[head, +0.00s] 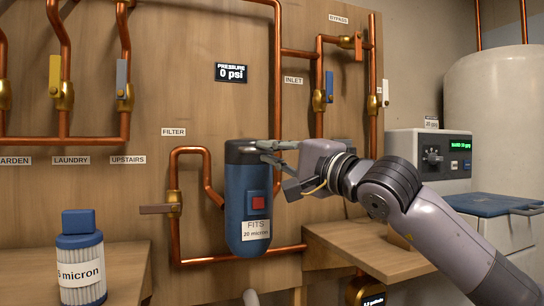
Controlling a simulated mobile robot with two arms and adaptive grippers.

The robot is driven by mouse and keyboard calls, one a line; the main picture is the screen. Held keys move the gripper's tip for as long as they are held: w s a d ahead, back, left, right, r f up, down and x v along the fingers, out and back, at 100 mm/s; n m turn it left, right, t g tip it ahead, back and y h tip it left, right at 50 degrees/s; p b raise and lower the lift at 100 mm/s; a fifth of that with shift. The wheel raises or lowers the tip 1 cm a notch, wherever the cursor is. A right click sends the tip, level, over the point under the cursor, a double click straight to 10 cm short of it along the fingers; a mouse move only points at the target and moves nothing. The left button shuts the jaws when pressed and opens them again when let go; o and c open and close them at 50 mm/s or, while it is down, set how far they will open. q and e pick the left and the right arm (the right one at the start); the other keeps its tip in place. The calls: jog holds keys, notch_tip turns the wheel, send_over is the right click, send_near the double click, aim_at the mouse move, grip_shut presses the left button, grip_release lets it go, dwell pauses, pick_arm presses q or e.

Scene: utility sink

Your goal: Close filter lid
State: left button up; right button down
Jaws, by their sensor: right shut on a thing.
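The filter housing (240,200) is a blue upright canister with a red button and a label reading "FITS 20 micron". It hangs at the wooden panel, joined to copper pipes. Its dark lid (240,150) sits at the top of the canister; I cannot tell whether it is fully seated. My right gripper (268,151) reaches in from the right, with its fingers at the lid's right edge, shut on the lid. My left gripper is not in view.
A filter cartridge (82,262) with a blue cap and a "micron" label stands on the left wooden shelf (125,268). A brown-handled valve (160,208) juts out left of the housing. Copper pipes surround it. A grey control box (430,155) and a white tank (495,115) stand at right.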

jog(key=shift+a+f, duration=0.25)
jog(key=shift+f, duration=0.75)
jog(key=c, duration=2.1)
grip_release()
jog(key=shift+o, duration=0.8)
jog(key=shift+s+d, duration=0.1)
jog(key=shift+d, duration=0.05)
jog(key=shift+o, duration=1.4)
jog(key=shift+d+r, duration=0.1)
jog(key=v, duration=1.2)
jog(key=shift+r, duration=0.3)
